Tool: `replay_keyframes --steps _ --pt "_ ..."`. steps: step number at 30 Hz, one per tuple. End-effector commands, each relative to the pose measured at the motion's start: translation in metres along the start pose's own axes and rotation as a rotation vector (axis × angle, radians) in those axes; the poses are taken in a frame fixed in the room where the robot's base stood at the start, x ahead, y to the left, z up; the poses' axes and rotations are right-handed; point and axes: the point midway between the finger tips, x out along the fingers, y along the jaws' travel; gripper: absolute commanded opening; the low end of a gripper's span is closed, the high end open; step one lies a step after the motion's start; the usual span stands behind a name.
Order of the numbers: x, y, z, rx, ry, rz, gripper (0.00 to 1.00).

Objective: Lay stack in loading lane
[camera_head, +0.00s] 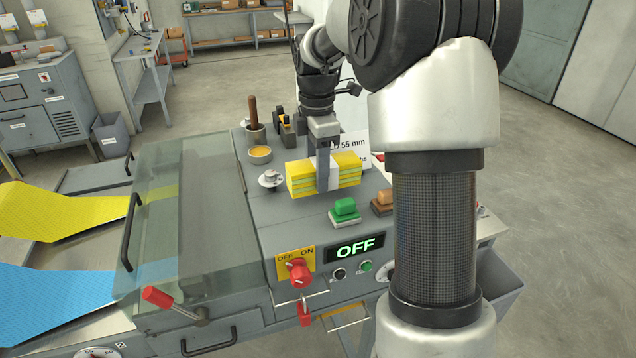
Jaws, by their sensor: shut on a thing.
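The stack (300,181) is a block of yellow and green layers with a pale band near its middle. It is over the grey top of the wrapping machine, right of the clear cover. My gripper (325,172) comes down from above and is shut on the stack near its middle. One grey finger shows against the near side; the far finger is hidden. I cannot tell whether the stack touches the surface below.
A green block (345,207) and a brown block (383,199) sit in front of the stack. A small metal knob (270,178) and a yellow-filled cup (260,155) are at its left. The front panel has a red switch (299,268) and a lit OFF display (356,248).

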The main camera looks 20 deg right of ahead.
Motion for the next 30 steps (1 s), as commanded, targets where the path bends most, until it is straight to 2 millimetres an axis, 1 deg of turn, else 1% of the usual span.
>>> replay_keyframes --steps 3,7,14,18,19,21,22,30 --pt "0.017 -0.001 0.0 0.0 0.001 -0.004 0.21" --pt "0.032 -0.001 0.0 0.0 0.0 -0.003 0.21" --pt "0.033 0.0 0.0 0.0 0.0 -0.001 0.21" --pt "0.037 0.0 0.0 0.0 0.0 -0.001 0.21" --pt "0.036 0.0 0.0 0.0 0.0 -0.001 0.47" --pt "0.036 0.0 0.0 0.0 0.0 -0.001 0.58" --pt "0.036 0.0 0.0 0.0 0.0 -0.001 0.62" --pt "0.035 0.0 0.0 0.0 0.0 -0.001 0.62"
